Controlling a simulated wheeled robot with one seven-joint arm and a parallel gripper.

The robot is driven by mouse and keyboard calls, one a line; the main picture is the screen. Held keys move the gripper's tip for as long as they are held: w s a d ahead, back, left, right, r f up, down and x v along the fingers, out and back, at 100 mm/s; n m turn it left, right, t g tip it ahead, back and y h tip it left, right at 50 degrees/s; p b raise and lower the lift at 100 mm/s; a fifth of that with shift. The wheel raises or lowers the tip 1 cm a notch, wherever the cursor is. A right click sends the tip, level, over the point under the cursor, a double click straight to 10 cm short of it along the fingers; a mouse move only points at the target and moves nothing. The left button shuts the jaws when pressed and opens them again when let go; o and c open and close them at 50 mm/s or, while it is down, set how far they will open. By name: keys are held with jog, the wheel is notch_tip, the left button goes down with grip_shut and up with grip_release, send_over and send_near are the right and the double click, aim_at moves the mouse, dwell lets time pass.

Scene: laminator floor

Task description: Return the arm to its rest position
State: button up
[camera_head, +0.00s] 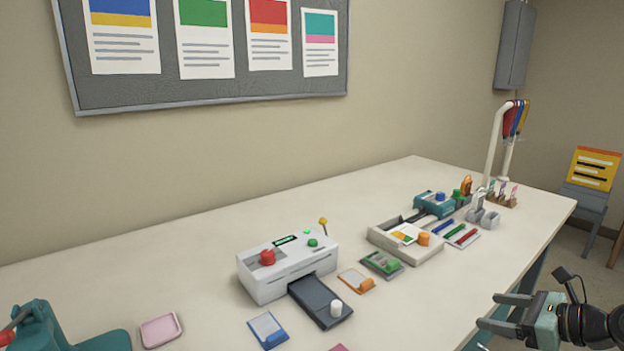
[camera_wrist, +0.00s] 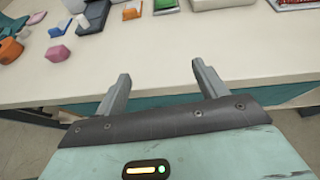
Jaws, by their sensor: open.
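My gripper (camera_head: 505,312) is at the lower right in the head view, beside the front edge of the table. Its two fingers are spread apart with nothing between them. In the wrist view my gripper (camera_wrist: 160,85) also shows open and empty, with its fingers pointing toward the table edge. Most of my arm is outside the head view.
A white laminator (camera_head: 287,287) with a dark tray (camera_head: 318,303) stands mid-table. Cards, a beige tray (camera_head: 410,254) and small tools lie to its right. A pink dish (camera_head: 161,331) and a teal device (camera_head: 45,325) are at the left. A chair (camera_head: 587,205) stands at far right.

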jog(key=s+a+f+n+g+h, duration=0.35)
jog(key=s+a+n+g, duration=0.6)
jog(key=n, duration=0.65)
jog(key=s+a+r+n+h, duration=0.3)
jog(key=s+a+r+n, duration=0.9)
jog(key=n, duration=0.7)
jog(key=a+r+g, duration=0.1)
jog(key=a+r, duration=0.1)
jog(key=a, duration=0.1)
jog(key=shift+s+a+r+n+h, duration=0.15)
jog(key=shift+s+a+n+h, duration=0.2)
jog(key=shift+a+n, duration=0.05)
